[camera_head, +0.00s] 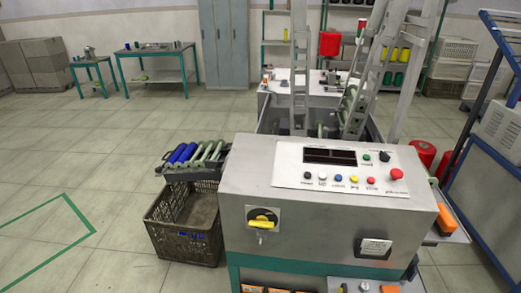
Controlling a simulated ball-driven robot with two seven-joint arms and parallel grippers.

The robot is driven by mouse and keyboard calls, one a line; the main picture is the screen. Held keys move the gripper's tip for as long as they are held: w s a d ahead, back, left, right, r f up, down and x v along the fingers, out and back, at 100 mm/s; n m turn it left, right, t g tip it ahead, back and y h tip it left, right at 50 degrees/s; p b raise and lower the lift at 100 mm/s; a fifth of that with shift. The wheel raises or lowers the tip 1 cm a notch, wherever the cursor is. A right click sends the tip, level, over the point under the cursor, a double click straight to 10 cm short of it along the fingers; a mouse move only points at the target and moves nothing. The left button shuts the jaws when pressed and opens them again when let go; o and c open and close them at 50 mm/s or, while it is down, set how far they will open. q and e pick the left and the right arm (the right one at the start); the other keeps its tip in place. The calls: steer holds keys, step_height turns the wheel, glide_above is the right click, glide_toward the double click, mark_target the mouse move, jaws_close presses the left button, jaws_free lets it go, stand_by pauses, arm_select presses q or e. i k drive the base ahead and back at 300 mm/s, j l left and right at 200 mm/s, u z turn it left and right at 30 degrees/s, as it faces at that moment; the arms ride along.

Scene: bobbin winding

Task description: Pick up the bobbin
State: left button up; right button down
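Several bobbins lie side by side on a dark rack (172,176) at the left side of the grey winding machine (300,225). The ones at the left of the row are blue bobbins (180,154). The ones at the right are pale green bare bobbins (206,154). Which one the task means cannot be told. Neither of my grippers shows in the head view.
A dark plastic crate (163,243) stands on the floor under the rack. The machine has a panel of buttons (345,170) on top and tall grey frames (300,65) behind. A blue-framed cart (480,215) stands right. Floor at left is clear.

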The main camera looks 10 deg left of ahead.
mark_target(220, 142)
steer(key=i+j+z, duration=0.2)
steer(key=j+z, duration=0.15)
steer(key=j, duration=0.15)
steer(key=i+j+z, duration=0.1)
steer(key=j+z, duration=0.25)
steer(key=j, duration=0.2)
steer(key=j+z, duration=0.4)
steer(key=j, duration=0.2)
steer(key=i, duration=0.05)
